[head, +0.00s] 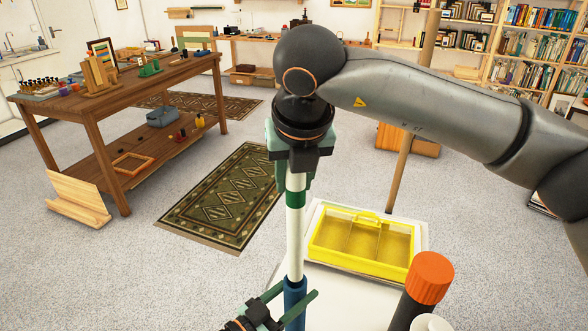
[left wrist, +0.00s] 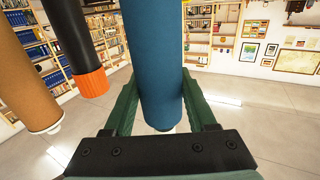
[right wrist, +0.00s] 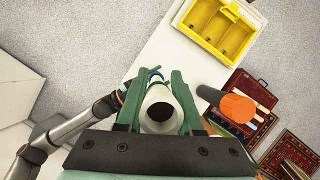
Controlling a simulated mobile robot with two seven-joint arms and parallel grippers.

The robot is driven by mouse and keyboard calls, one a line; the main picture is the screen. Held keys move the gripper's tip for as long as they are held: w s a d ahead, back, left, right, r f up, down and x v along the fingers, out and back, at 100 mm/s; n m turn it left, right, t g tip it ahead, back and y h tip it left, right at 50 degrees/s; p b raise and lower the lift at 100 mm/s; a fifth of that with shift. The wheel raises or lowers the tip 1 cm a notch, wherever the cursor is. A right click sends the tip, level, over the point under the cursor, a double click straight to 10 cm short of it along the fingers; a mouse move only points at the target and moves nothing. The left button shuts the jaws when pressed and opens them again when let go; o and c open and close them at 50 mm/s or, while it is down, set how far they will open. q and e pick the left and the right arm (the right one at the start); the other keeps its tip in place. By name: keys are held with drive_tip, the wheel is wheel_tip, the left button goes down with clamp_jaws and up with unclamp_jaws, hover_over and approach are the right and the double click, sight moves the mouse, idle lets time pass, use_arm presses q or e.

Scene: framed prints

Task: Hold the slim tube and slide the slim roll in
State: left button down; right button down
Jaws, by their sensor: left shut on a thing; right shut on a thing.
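The slim tube is blue (head: 295,290) and upright; in the left wrist view it fills the upper middle (left wrist: 152,60). My left gripper (head: 288,305) is shut around it. The slim roll is white with a green band (head: 295,220); it hangs upright above the tube in line with it. My right gripper (head: 294,170) is shut on the roll's upper part. The roll's hollow end faces the camera in the right wrist view (right wrist: 160,108). The roll's lower end meets the tube's top; I cannot tell how far inside it is.
A yellow divided basket (head: 362,241) sits on a white surface (head: 345,296). A black tube with an orange cap (head: 430,278) stands to the right of the blue tube. A brown tube (left wrist: 22,80) shows in the left wrist view. A wooden workbench (head: 150,75) stands at the far left.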

drive_tip(key=shift+f, duration=6.8)
drive_tip(key=shift+c, duration=2.4)
unclamp_jaws()
drive_tip(key=v, duration=1.2)
